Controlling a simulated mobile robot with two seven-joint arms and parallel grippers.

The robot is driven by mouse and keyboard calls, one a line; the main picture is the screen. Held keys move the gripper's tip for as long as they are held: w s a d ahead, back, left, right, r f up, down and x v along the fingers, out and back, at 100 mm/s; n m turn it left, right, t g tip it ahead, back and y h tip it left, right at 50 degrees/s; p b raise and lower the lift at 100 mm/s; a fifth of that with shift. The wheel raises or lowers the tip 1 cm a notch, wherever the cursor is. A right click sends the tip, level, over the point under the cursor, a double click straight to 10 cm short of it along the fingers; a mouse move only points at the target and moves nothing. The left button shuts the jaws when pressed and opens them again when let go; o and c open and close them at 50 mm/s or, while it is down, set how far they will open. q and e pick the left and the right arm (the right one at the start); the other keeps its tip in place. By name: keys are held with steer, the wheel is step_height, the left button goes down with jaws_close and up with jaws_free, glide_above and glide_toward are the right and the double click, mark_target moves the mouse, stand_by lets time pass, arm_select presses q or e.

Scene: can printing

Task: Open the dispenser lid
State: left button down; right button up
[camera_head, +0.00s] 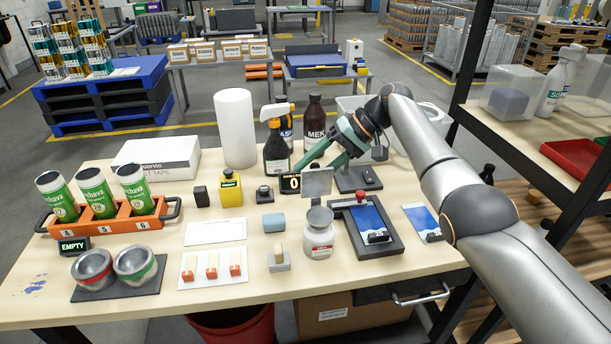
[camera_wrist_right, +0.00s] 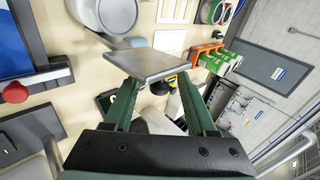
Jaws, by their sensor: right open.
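The dispenser (camera_head: 320,240) is a white jar with a round metal dish top, near the front middle of the table. Its flat square grey metal lid (camera_head: 317,182) stands raised above the back of the dish, leaving the dish top uncovered. The lid also shows large in the right wrist view (camera_wrist_right: 150,65). My right gripper (camera_head: 317,166) has green fingers spread apart, close behind the lid. In the right wrist view its fingertips (camera_wrist_right: 150,82) are at the lid's near edge; I cannot tell whether they touch it. My left gripper is in neither view.
A black display reading 0 (camera_head: 290,184) stands left of the lid. A tablet in a dark frame (camera_head: 366,226) lies to the right. Spray and brown bottles (camera_head: 314,122) stand behind. An orange rack with green cans (camera_head: 110,218) is at the left.

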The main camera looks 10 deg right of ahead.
steer(key=v, duration=0.9)
steer(key=shift+d+r, duration=0.2)
